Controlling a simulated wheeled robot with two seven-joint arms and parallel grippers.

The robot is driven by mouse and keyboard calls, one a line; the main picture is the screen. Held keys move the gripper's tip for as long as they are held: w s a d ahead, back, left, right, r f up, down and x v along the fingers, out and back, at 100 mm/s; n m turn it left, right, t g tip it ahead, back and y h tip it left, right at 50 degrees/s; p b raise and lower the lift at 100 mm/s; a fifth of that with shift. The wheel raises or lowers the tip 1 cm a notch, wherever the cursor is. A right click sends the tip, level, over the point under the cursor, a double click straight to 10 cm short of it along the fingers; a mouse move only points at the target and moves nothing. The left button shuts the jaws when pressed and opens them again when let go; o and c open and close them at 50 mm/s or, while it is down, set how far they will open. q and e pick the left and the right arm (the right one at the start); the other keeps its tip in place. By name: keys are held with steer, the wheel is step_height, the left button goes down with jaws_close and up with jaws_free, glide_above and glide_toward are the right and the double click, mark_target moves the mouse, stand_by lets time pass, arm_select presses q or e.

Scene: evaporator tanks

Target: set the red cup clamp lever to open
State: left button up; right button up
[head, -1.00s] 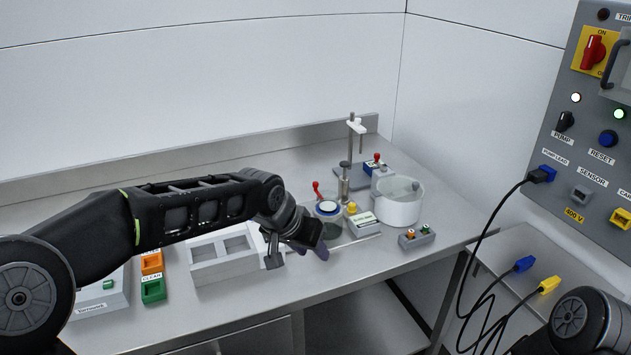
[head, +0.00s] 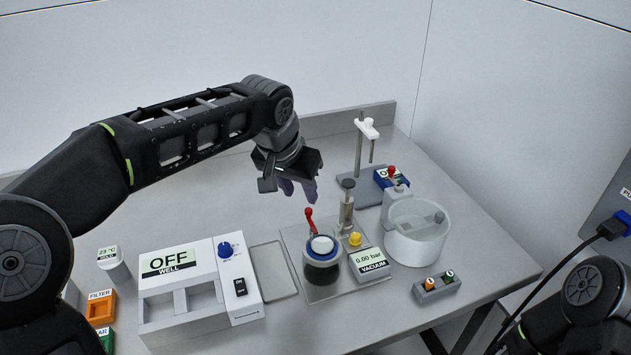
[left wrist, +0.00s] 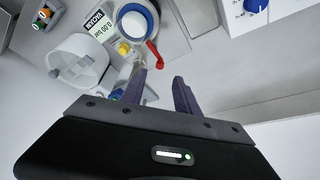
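The red cup clamp lever (head: 309,218) stands up beside the cup (head: 321,262), which has a blue and white top and a dark lower part. In the left wrist view the red lever (left wrist: 154,54) slants from the cup's rim (left wrist: 136,18) to a rounded red end near my fingers. My left gripper (head: 298,198) is above and just behind the lever, fingers pointing down. Its two purple-grey fingers (left wrist: 162,84) are apart with nothing between them, and they do not touch the lever. My right gripper is out of view; only my right arm shows.
A vacuum readout (head: 370,262) with a yellow knob and a metal cylinder (head: 346,208) stand right of the cup. A white round tub (head: 416,232) and a stand (head: 362,150) are farther right. A white block marked OFF (head: 178,264) is left. Bare bench lies behind it.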

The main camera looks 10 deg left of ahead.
mark_target(308, 210)
arm_select(q)
steer(key=shift+p+x, duration=0.45)
steer(key=shift+x, duration=3.35)
steer(key=shift+w+r, duration=0.1)
steer(key=shift+w, duration=0.05)
steer(key=shift+c, duration=0.3)
jaws_close()
